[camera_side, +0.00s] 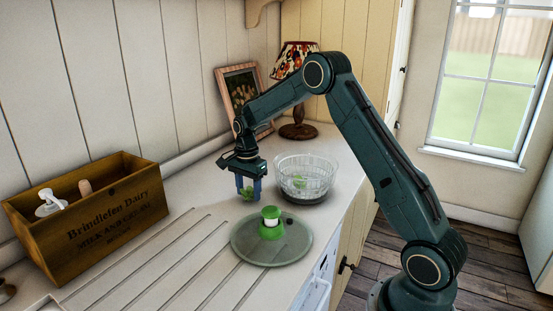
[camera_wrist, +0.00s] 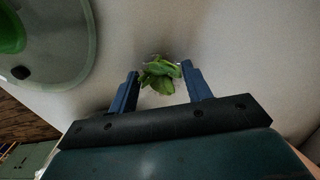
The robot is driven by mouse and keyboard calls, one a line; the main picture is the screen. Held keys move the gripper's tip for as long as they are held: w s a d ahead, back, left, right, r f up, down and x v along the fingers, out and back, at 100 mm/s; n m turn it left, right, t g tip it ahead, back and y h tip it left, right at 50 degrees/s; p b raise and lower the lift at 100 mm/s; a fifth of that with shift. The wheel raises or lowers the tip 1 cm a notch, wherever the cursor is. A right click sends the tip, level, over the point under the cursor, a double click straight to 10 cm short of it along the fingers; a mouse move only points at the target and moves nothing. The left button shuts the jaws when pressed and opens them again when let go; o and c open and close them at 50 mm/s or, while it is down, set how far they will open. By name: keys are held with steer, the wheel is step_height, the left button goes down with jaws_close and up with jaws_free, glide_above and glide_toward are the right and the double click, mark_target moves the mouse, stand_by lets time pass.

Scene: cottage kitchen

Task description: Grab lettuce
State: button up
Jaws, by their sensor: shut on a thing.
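A small bunch of green lettuce (camera_wrist: 160,74) is between the two blue fingers of my gripper (camera_wrist: 158,82) in the wrist view. In the side view the lettuce (camera_side: 246,192) shows at the fingertips of my gripper (camera_side: 249,186), low over the white counter. My gripper is shut on the lettuce. I cannot tell whether the leaves touch the counter. A clear bowl with a basket (camera_side: 306,176) stands just right of my gripper, with a bit of green inside it.
A round translucent lid with a green knob (camera_side: 271,240) lies on the counter (camera_side: 170,245) in front. A lamp (camera_side: 297,85) and a picture frame (camera_side: 241,92) stand at the back.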

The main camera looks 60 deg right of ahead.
mark_target(249, 188)
steer(key=shift+r, duration=0.15)
step_height(249, 188, up, 20)
stand_by(0.8)
stand_by(0.5)
